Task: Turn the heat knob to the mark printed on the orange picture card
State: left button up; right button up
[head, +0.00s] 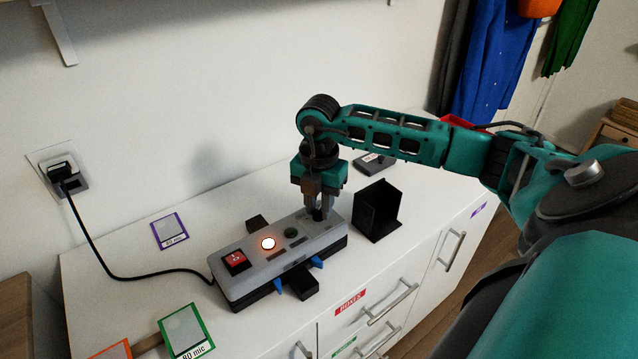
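That part is probably the heat knob. The fingers hide most of it, and I cannot tell whether they grip it. The orange-edged card (122,347) is cut off at the bottom left, and no mark on it is readable. My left gripper is out of view.
A green-edged card (189,325) reading "80 mic" and a purple-edged card (170,231) lie left of the device. A black holder (378,211) stands close to its right. A black cable (110,270) runs from the wall socket. A small grey box (373,162) lies behind the gripper.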

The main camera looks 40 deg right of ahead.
aim_at(319, 209)
jog(key=o, duration=0.4)
jog(key=shift+o, duration=0.2)
jog(key=shift+r, duration=0.1)
notch_tip(319, 209, up, 13)
dwell(0.6)
